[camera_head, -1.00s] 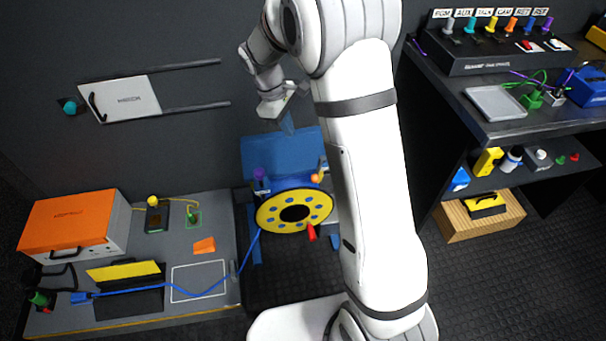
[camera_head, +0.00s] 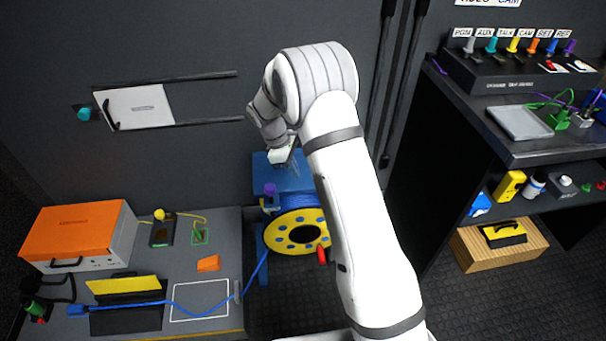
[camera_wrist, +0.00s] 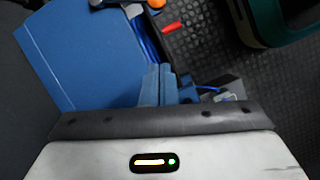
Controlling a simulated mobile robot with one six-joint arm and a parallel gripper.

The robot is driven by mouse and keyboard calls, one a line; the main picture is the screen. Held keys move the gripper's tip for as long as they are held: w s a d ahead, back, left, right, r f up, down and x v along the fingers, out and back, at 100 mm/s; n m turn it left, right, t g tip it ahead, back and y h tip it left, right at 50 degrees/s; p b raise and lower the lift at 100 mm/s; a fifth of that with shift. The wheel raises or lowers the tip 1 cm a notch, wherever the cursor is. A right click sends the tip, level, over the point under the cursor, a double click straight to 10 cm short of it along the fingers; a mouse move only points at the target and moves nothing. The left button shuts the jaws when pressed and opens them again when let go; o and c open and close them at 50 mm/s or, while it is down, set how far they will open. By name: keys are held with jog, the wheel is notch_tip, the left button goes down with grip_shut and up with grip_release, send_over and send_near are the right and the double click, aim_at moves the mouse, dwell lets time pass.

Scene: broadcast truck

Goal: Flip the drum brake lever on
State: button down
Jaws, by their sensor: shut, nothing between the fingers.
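The cable drum has a yellow flange (camera_head: 297,232) with blue dots and a blue frame with a flat blue top (camera_head: 262,166). A purple knob (camera_head: 270,190) stands at the drum's left side. An orange-ended lever (camera_wrist: 157,3) shows at the top edge of the wrist view; in the head view my arm hides it. I cannot tell which of these is the brake lever. A red crank handle (camera_head: 321,255) is on the drum's front. My gripper (camera_head: 293,164) is shut and empty, over the blue top; its fingers (camera_wrist: 158,85) also show in the wrist view.
A grey bench (camera_head: 225,240) at left holds an orange-topped case (camera_head: 75,230) and a blue cable running to the drum. A dark desk (camera_head: 495,145) with a switch panel stands at right. The floor (camera_head: 440,300) is clear at lower right.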

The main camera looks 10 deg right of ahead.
jog(key=b+x, duration=0.2)
jog(key=x, duration=0.5)
jog(key=shift+f, duration=0.4)
jog(key=d, duration=0.1)
jog(key=s+d, duration=0.1)
jog(key=d, duration=0.1)
jog(key=shift+d+f+b, duration=0.1)
jog(key=shift+b, duration=0.3)
jog(key=shift+s+d, duration=0.25)
jog(key=shift+d, duration=0.1)
